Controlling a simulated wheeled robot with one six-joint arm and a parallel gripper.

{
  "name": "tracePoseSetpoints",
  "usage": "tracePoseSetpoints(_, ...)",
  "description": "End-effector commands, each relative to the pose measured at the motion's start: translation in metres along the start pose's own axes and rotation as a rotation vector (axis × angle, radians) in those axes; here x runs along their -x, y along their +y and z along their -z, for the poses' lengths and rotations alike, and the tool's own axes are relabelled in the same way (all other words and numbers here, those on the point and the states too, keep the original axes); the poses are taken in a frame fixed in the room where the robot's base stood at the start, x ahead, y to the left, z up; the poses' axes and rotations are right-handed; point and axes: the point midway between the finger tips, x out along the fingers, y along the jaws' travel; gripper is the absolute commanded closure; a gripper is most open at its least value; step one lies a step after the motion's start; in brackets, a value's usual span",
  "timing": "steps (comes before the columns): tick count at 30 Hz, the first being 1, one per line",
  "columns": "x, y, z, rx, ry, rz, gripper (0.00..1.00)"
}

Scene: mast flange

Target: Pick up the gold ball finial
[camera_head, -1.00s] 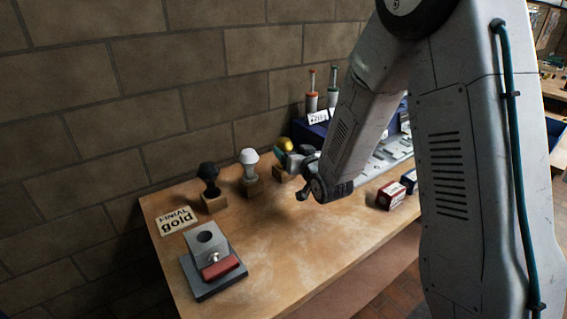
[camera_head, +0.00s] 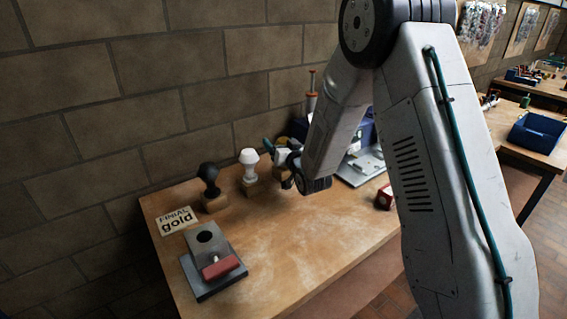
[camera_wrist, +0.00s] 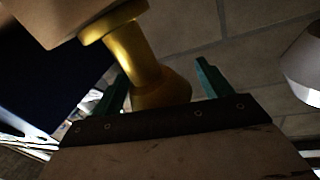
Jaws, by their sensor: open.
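The gold ball finial (camera_wrist: 152,75) shows in the wrist view, its base flange against a pale wooden block (camera_wrist: 60,18) at the top left. The picture is tilted, so the finial's rounded end points down toward my gripper. My gripper (camera_wrist: 160,85) is open, with one teal finger on each side of the finial. The finial sits nearer the left finger, and I cannot tell whether they touch. In the head view my gripper (camera_head: 277,150) is at the back of the bench and largely hides the gold finial and its block.
A white finial (camera_head: 249,160) and a black finial (camera_head: 209,175) stand on wooden blocks left of my gripper. The bench middle (camera_head: 290,230) is clear. A brick wall is close behind.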

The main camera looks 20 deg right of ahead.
Motion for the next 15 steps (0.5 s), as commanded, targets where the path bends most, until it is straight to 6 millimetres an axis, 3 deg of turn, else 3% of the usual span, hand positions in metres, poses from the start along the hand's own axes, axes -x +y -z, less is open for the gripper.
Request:
tracePoseSetpoints(3, 0.0003, 0.0001, 0.0001, 0.0, 0.0, 0.0, 0.25)
tracePoseSetpoints(9, 0.0004, 0.0001, 0.0002, 0.0, 0.0, 0.0, 0.8)
tracePoseSetpoints(10, 0.0004, 0.0001, 0.0005, 0.0, 0.001, 0.0, 0.86)
tracePoseSetpoints(15, 0.0004, 0.0, 0.0007, 0.0, 0.001, 0.0, 0.86)
